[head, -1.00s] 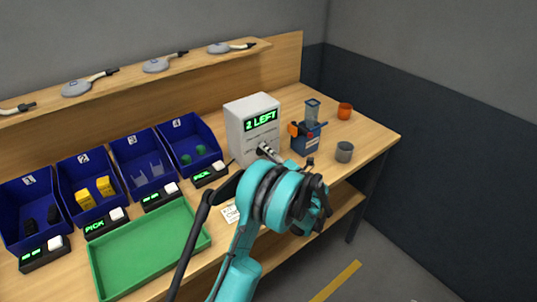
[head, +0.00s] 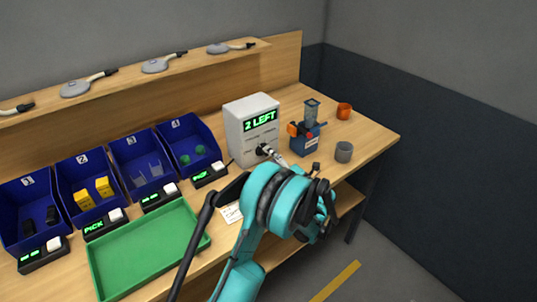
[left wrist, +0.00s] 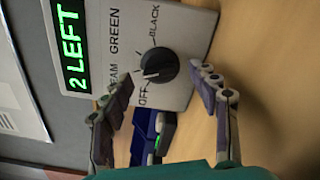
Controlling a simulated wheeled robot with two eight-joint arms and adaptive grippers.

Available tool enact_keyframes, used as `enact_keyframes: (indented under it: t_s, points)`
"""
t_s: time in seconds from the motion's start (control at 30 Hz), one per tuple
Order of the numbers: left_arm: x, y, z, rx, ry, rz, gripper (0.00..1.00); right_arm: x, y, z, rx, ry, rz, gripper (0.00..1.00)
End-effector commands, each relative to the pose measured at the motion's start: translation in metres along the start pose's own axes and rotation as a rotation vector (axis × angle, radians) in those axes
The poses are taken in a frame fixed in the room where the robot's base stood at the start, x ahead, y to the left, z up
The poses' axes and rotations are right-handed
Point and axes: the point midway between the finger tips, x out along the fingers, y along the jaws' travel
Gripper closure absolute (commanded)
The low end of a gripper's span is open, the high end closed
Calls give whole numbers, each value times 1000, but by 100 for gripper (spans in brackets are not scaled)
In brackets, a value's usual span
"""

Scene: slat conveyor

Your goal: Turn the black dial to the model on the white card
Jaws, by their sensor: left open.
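The black dial (left wrist: 157,65) sits on the front of a white-grey box (head: 236,130); its labels include BLACK, GREEN and OFF, and one ending in "AM". Its white pointer mark lies on the side toward OFF and the "AM" label; which one exactly I cannot tell. My left gripper (left wrist: 163,83) is open, its two fingers apart on either side of the dial in the left wrist view, with nothing between them. In the head view it is close in front of the box. The white card (head: 232,213) lies at the bench's front, partly hidden by my arm; its text is unreadable.
The box display reads "2 LEFT". Blue bins (head: 187,140) and a green tray (head: 150,248) are on the left. A blue device (head: 306,138), a grey cup (head: 344,152) and an orange cup (head: 344,111) stand on the right.

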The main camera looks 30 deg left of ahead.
Motion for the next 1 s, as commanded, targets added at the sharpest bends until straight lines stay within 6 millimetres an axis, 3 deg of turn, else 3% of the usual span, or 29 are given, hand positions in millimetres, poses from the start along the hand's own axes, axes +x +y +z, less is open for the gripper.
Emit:
enact_keyframes:
  t_s: [0.2,0.4,0.6,1.0]
  points:
    - [-50,-1,2,0,-4,-2,40,0,0,0,0,0,0,60]
    - [-81,0,1,0,-3,-1,40,0,0,0,0,0,0,60]
    - [-90,0,0,0,0,0,40,0,0,0,0,0,0,60]
    - [-90,0,0,0,0,0,40,0,0,0,0,0,0,60]
